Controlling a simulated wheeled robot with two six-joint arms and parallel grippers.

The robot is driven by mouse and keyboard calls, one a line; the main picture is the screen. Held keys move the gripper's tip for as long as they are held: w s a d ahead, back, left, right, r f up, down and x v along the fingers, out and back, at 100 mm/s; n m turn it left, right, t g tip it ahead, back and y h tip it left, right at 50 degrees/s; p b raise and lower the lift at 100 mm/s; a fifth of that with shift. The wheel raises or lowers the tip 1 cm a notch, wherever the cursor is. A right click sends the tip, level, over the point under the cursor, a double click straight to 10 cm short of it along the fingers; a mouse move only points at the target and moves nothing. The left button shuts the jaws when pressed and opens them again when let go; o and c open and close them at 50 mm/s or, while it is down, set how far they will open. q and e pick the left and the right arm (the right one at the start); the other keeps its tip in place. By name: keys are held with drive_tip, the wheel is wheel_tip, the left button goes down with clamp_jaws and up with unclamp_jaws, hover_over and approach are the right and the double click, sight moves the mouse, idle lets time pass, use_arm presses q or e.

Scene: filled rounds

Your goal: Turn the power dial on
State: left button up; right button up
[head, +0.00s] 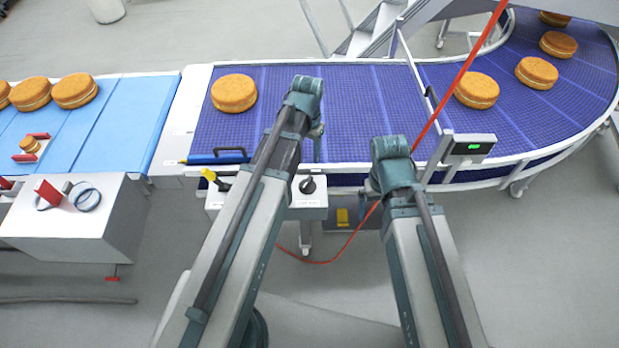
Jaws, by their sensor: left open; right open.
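The power dial (307,185) appears to be the small black knob on a white control box (311,201) at the front edge of the dark blue conveyor. Its pointer is too small to read. My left arm crosses in front of the box, just left of the dial. My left gripper (317,150) is mostly hidden behind its arm, a little above the dial and apart from it. My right gripper (371,189) is mostly hidden behind its arm, to the right of the dial. Both are open, and I see nothing held.
The dark blue conveyor (350,100) carries several round cakes and curves away at right. A light blue belt (120,110) lies at left. A display with a green screen (470,148) stands right of my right arm. A red cable (440,105) runs behind that arm.

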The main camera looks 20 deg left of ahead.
sight(308, 181)
use_arm(q)
wheel_tip(308, 181, down, 13)
drive_tip(key=b, duration=1.3)
drive_tip(key=shift+f, duration=0.2)
drive_tip(key=shift+r, duration=0.1)
clamp_jaws()
